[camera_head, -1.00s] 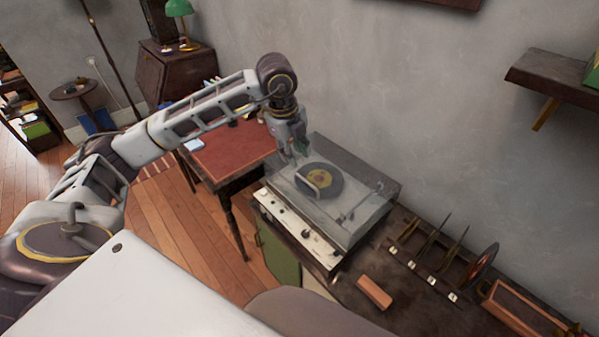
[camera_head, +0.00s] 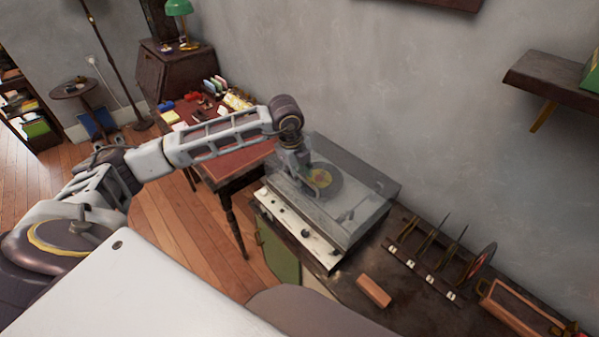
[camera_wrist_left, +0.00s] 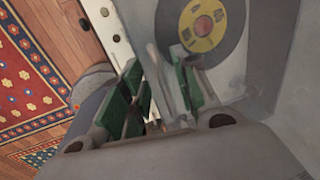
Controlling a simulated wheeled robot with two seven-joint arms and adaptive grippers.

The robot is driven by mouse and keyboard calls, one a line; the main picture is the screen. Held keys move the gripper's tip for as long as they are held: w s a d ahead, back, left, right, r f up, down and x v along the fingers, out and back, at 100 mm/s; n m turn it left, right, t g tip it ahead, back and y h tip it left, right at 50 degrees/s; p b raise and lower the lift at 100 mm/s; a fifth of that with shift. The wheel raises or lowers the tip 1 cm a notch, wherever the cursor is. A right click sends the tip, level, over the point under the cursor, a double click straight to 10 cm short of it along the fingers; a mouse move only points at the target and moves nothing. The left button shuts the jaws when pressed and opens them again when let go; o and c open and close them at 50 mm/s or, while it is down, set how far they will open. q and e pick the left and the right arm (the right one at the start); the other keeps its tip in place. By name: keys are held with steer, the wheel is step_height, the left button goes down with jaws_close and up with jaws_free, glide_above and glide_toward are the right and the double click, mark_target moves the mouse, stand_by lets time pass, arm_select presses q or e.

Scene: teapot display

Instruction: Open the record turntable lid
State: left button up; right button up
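The record turntable (camera_head: 293,217) stands on a dark cabinet, with a cream front panel of knobs. Its clear lid (camera_head: 362,195) is down over it. A black record with a yellow label (camera_head: 321,178) shows through the lid, and also in the left wrist view (camera_wrist_left: 205,24). My left gripper (camera_head: 306,190) points down at the lid's front left part. In the left wrist view its green-padded fingers (camera_wrist_left: 160,92) are apart, close to the lid's edge. I cannot tell whether they touch the lid. My right gripper is in neither view.
A red-topped desk (camera_head: 236,163) with small items stands left of the turntable. A record rack (camera_head: 425,262), a reddish-brown block (camera_head: 374,291) and a wooden tray (camera_head: 510,310) are to the right on the cabinet. A wall shelf (camera_head: 555,72) juts out at upper right.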

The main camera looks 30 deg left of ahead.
arm_select(q)
jaws_close()
steer(key=shift+r, duration=0.1)
stand_by(0.3)
